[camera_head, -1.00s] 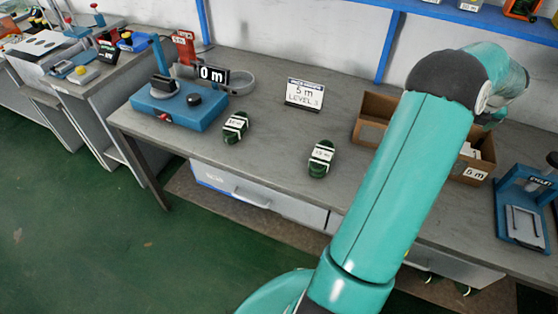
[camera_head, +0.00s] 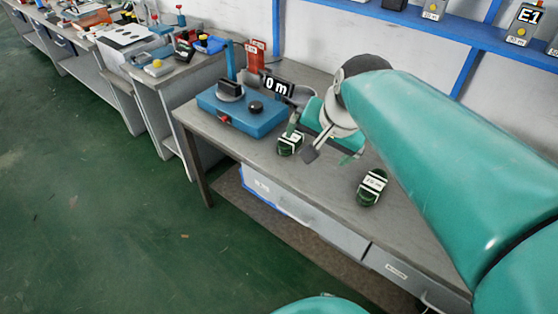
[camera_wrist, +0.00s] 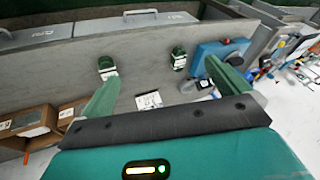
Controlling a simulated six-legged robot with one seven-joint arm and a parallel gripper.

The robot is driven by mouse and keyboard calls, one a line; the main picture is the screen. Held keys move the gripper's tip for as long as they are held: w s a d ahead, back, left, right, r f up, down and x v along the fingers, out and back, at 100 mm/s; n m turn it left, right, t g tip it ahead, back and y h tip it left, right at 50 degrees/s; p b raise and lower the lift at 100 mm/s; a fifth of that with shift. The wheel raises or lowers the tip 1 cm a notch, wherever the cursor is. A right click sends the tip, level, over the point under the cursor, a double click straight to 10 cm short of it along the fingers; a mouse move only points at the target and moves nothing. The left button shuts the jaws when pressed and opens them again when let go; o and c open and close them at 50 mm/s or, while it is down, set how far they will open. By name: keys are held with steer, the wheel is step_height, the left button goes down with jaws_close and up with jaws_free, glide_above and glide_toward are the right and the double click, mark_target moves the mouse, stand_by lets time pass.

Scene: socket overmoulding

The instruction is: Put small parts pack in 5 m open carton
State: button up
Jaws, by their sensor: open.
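Two brown cartons (camera_wrist: 48,120) stand at the left of the wrist view. One has something pale inside, and its label cannot be read there. Neither carton shows in the head view now. I cannot pick out a small parts pack with certainty. My gripper (camera_head: 320,150) is over the bench beside the blue device in the head view.
Two dark green bundles with white labels, one left (camera_head: 290,144) and one right (camera_head: 372,187), lie on the grey bench. A blue device (camera_head: 243,110) with a "0 m" display stands at the bench's left end. A blue shelf (camera_head: 420,27) runs above.

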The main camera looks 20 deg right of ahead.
steer(key=s+a+f+n, duration=0.2)
steer(key=s+a+n, duration=0.4)
steer(key=a+n, duration=0.2)
steer(key=shift+s+a+f+n, duration=0.25)
steer(key=shift+s+n, duration=0.1)
steer(key=shift+n, duration=0.15)
stand_by(0.4)
